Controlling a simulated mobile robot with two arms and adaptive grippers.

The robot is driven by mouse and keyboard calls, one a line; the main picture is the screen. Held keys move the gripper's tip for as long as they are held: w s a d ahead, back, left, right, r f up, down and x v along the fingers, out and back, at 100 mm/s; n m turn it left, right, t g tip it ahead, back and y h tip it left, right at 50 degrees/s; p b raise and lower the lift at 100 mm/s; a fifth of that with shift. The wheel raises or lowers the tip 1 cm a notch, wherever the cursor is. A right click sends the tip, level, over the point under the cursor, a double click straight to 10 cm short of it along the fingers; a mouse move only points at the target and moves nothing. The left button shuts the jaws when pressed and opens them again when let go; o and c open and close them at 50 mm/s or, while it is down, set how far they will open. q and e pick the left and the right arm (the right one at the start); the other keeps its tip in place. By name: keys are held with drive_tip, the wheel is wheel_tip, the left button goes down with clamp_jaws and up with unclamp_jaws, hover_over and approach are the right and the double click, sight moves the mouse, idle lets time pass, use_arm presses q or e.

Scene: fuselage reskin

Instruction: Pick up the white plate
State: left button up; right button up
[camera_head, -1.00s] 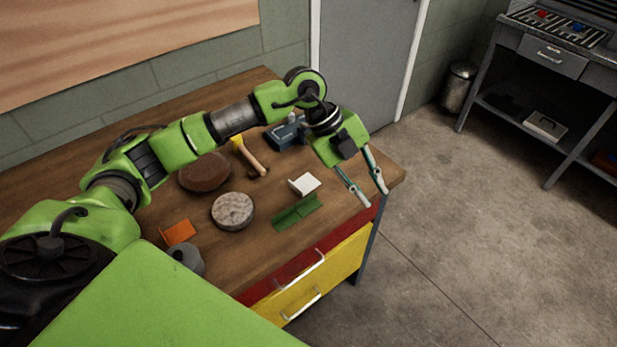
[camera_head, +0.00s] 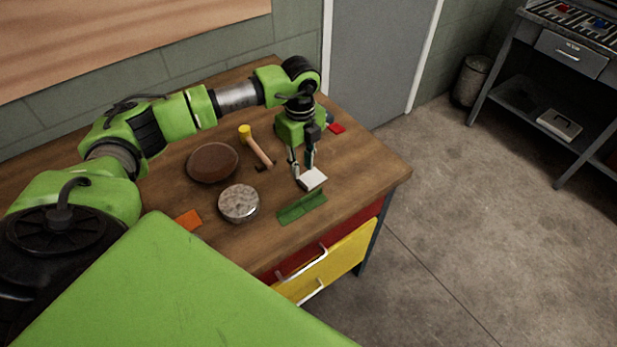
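The white plate (camera_head: 313,180), a small bent piece, lies on the wooden workbench (camera_head: 350,165) behind the green bracket. My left gripper (camera_head: 303,172) points down right at the plate. Its two fingers stand apart, one at the plate's left edge and one at its back edge. They partly cover the plate's upright side, and I cannot tell whether they touch it. My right gripper is not in view.
A green bracket (camera_head: 302,207) lies just in front of the plate. A round grey disc (camera_head: 239,203), a brown disc (camera_head: 213,162), a yellow-headed hammer (camera_head: 257,147) and an orange piece (camera_head: 189,220) lie to the left. A red piece (camera_head: 337,128) lies behind. The bench's right end is clear.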

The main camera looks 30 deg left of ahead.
sight(300, 179)
use_arm(q)
drive_tip(key=shift+s+f+p, duration=0.15)
drive_tip(key=shift+f+p, duration=0.2)
drive_tip(key=shift+f, duration=0.05)
drive_tip(key=f, duration=0.1)
drive_tip(key=f+p, duration=0.1)
drive_tip(key=f, duration=0.1)
drive_tip(key=shift+a+f, duration=0.25)
drive_tip(key=shift+f, duration=0.05)
drive_tip(key=shift+f+p, duration=0.3)
drive_tip(key=shift+f, duration=0.1)
clamp_jaws()
drive_tip(key=shift+r, duration=0.1)
